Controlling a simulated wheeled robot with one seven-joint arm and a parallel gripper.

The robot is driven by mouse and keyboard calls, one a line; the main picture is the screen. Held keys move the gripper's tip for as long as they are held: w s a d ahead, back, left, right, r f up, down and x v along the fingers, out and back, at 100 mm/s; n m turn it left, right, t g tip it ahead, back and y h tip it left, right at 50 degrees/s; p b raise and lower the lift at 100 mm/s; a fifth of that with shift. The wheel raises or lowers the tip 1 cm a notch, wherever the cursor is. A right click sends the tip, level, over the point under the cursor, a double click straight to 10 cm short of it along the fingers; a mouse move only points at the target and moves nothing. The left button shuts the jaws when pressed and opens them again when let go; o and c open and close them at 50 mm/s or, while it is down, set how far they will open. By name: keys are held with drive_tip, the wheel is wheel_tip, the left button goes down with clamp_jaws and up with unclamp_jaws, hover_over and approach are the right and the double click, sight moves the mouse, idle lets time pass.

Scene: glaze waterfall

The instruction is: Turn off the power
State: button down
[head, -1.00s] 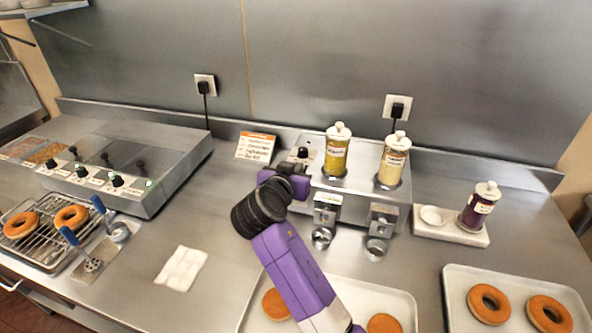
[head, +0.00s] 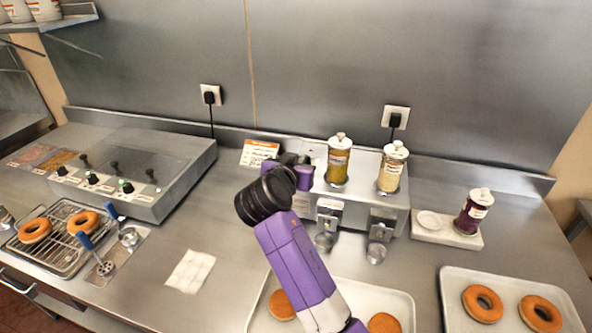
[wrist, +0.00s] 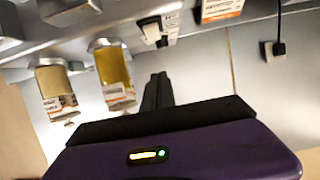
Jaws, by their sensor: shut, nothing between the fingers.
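The glaze dispenser (head: 352,197) stands against the back wall with a yellow bottle (head: 338,160) and a cream bottle (head: 391,168) on top. A pale control panel (head: 314,148) is at its left end. My gripper (head: 292,159) is shut and empty in front of that panel and hides its dark knob in the head view. In the upside-down wrist view, my shut fingers (wrist: 158,82) point toward the pale panel (wrist: 158,28) beside the yellow bottle (wrist: 114,72). I cannot tell whether they touch it. Its on or off state is unclear.
A warmer (head: 140,170) with several knobs and green lights stands at left. Plugs sit in a left wall outlet (head: 210,96) and a right one (head: 395,117). An orange-topped card (head: 259,152) stands beside the dispenser. Donut trays (head: 455,300) line the front.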

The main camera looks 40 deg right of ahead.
drive_tip(key=s+a+b, duration=0.2)
drive_tip(key=s+a, duration=0.3)
drive_tip(key=a, duration=0.2)
drive_tip(key=shift+s+a, duration=0.35)
drive_tip(key=shift+s, duration=0.05)
drive_tip(key=shift+r, duration=0.1)
